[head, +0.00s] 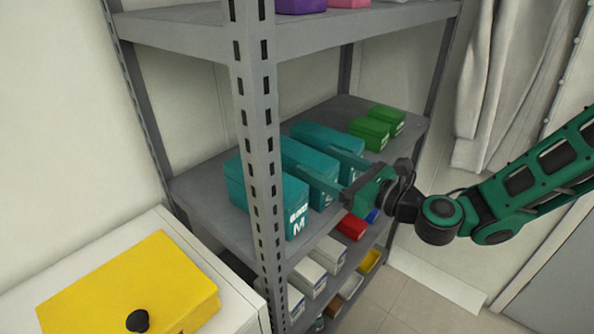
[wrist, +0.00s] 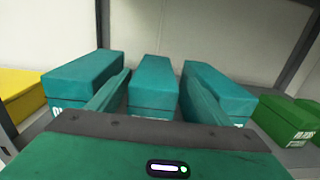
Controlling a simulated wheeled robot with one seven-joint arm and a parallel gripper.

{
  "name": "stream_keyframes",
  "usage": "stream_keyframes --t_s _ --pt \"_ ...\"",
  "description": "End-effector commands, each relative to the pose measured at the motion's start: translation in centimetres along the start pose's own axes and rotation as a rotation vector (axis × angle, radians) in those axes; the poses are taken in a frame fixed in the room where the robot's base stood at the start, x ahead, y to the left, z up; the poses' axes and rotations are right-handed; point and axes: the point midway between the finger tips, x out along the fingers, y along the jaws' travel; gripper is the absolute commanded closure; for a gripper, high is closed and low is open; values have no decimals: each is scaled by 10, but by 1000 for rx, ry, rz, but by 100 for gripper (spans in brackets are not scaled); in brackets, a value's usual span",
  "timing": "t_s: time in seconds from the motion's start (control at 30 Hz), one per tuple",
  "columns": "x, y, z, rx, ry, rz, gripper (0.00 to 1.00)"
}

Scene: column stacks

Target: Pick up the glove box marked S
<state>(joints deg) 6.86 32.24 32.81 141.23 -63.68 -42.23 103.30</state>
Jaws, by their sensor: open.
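Three teal boxes stand side by side on the middle shelf. The left box (head: 297,215) shows a white M in the head view. The middle box (wrist: 152,88) and the right box (wrist: 222,92) have white lettering partly hidden behind my gripper, and I cannot read an S on either. The left box also shows in the wrist view (wrist: 80,78). My gripper (head: 335,168) is open and empty at the front of the shelf. In the wrist view its two fingers reach in on either side of the middle box; whether they touch it I cannot tell.
Two green boxes (head: 370,131) stand right of the teal ones. A slotted grey post (head: 258,160) rises at the shelf's front left corner. The upper shelf (head: 195,30) lies above. Lower shelves hold white, red and yellow boxes. A yellow box (head: 130,285) lies on a white cabinet.

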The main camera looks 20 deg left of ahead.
Motion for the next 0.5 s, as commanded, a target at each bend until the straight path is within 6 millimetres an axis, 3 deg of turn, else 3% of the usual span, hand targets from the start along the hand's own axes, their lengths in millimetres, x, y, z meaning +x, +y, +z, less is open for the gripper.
stream_keyframes --t_s 0.33,0.5 --pt "28 2 -1 -2 -1 1 28" --pt "51 7 -6 -3 -2 1 28"
